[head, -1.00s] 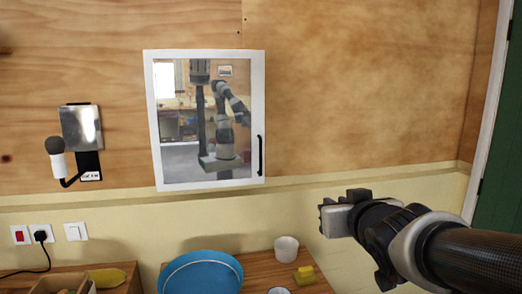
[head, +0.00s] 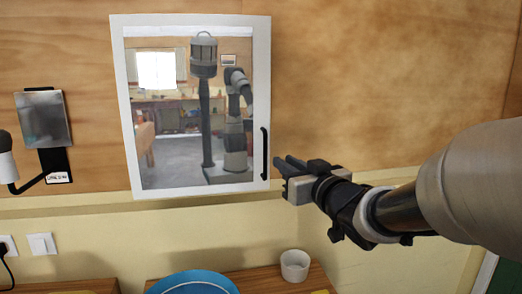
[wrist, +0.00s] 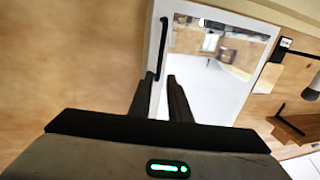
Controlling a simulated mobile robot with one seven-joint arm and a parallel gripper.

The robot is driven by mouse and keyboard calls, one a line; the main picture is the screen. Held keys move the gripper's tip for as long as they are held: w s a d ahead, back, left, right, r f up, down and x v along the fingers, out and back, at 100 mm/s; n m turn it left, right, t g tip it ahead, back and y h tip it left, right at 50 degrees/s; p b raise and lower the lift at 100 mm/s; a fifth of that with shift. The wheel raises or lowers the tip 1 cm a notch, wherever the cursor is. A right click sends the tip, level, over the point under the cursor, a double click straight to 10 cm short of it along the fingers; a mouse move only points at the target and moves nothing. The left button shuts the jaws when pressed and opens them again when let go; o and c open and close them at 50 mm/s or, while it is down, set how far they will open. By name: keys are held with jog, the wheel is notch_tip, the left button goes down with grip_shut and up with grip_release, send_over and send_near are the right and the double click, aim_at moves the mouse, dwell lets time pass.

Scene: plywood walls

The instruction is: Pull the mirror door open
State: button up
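The mirror door (head: 118,110) is a white-framed mirror on the plywood wall, and it looks shut. Its black bar handle (head: 264,153) stands upright on the right side of the frame. My gripper (head: 282,166) is just right of the handle's lower end, pointing left toward it. In the wrist view, the two dark fingers of my gripper (wrist: 160,88) are apart with nothing between them. The handle (wrist: 162,47) lies just beyond the fingertips there, beside the white frame (wrist: 151,60). I cannot tell whether a fingertip touches it.
A lamp with a metal plate (head: 43,118) is on the wall at left. Light switches (head: 41,244) are below it. A blue bowl (head: 195,284) and a white cup (head: 294,265) stand on the wooden counter below. The wall right of the door is bare.

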aim_at(266, 149)
jog(key=x, duration=1.3)
grip_shut()
